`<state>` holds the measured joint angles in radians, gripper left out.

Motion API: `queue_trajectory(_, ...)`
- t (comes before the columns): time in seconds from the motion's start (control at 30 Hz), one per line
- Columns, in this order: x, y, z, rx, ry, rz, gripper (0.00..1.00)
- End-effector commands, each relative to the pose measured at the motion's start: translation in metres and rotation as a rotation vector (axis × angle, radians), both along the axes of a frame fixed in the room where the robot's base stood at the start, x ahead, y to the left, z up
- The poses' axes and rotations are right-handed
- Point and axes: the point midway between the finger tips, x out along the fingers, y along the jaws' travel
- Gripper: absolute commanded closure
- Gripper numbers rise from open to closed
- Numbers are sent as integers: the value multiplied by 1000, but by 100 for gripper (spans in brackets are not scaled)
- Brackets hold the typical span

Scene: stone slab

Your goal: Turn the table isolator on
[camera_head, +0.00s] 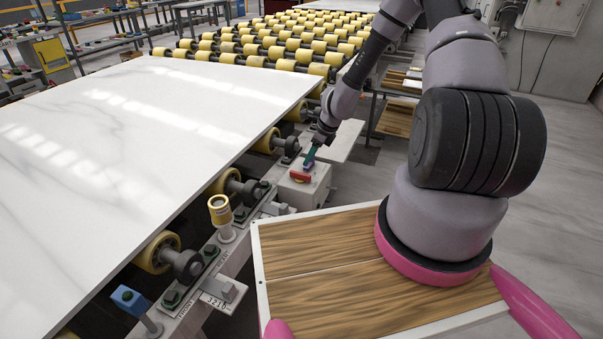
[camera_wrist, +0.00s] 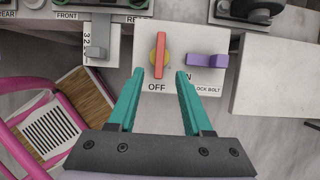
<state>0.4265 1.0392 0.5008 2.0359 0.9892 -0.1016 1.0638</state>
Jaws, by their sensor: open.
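A second label on the right is partly hidden, ending in N. In the head view the red handle (camera_head: 300,176) is on the box top. My teal gripper (camera_wrist: 160,74) is open and empty, its tips appearing either side of the handle's lower end. I cannot tell whether they touch. The gripper also shows in the head view (camera_head: 310,157).
A purple lock bolt (camera_wrist: 206,61) sits close right of the handle, near my right finger. A grey lever (camera_wrist: 96,50) on a plate is to the left. The marble slab (camera_head: 150,130) lies on yellow rollers, left of the box in the head view.

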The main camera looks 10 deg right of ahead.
Motion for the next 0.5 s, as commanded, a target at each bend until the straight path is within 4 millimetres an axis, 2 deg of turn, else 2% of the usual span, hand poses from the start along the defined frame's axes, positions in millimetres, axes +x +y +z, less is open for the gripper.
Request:
queue_trajectory(0.3,12,19,-56,2,3,2,50)
queue_trajectory(0.5,18,26,-76,1,1,3,50)
